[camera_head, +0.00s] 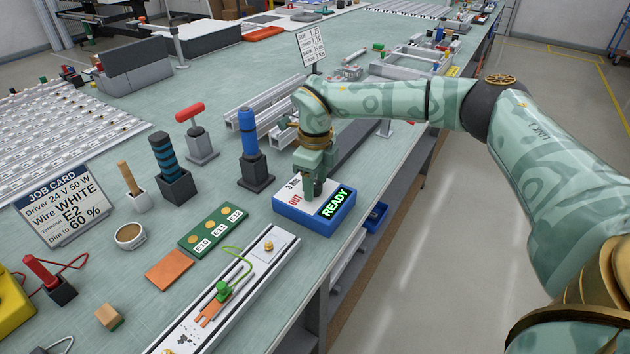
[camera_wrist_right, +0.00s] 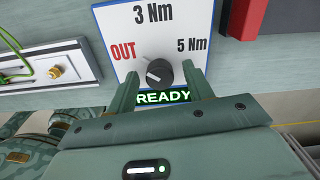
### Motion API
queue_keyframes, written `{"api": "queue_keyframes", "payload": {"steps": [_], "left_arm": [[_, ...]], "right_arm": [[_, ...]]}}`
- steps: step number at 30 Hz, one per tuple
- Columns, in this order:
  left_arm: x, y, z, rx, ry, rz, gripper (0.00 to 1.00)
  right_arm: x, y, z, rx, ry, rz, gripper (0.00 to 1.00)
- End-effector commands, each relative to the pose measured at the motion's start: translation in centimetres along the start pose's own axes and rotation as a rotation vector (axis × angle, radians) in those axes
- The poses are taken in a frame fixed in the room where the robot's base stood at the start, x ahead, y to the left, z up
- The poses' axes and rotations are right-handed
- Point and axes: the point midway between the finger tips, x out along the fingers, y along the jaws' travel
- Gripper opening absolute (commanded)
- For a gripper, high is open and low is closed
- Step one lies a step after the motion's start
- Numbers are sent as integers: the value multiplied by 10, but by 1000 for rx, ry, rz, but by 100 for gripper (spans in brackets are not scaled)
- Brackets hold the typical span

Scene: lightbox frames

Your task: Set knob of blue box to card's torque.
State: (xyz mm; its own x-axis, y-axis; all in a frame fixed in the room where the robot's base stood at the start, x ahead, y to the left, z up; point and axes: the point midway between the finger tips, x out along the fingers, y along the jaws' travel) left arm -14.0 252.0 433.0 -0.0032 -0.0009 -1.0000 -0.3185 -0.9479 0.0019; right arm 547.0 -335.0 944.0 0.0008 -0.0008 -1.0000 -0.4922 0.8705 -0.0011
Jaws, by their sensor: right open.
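The blue box (camera_head: 302,223) sits near the table's right edge, with a white top and a lit green READY display. In the right wrist view its white face (camera_wrist_right: 112,38) reads OUT, 3 Nm and 5 Nm around a dark round knob (camera_wrist_right: 159,73). A job card (camera_head: 65,205) reads 24 V 50 W, WHITE, E2, 60 %. A smaller card (camera_head: 310,46) behind has unreadable lines. My left gripper is not in view.
A blue-handled tool in a dark holder (camera_head: 254,170) stands left of the box. A rail with a green wire (camera_head: 230,290) lies in front, beside a green terminal board (camera_head: 212,230). Aluminium profiles (camera_head: 262,118) lie behind. A blue bin (camera_head: 376,216) hangs beyond the table edge.

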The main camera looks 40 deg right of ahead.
Motion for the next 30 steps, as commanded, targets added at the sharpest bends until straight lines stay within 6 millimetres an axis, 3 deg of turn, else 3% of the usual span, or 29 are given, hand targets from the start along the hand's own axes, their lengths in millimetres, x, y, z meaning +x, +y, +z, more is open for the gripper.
{"api": "queue_keyframes", "payload": {"steps": [2, 6, 17, 30], "left_arm": [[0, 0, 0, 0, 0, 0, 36], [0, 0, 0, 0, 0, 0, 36], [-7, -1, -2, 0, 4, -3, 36], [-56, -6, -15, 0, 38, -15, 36]], "right_arm": [[0, 0, 0, 0, 0, 0, 46], [0, 0, 0, 0, 0, 0, 7], [-3, 0, 0, 36, -1, -1, 7], [-8, 0, 0, 345, -2, 0, 7]]}}
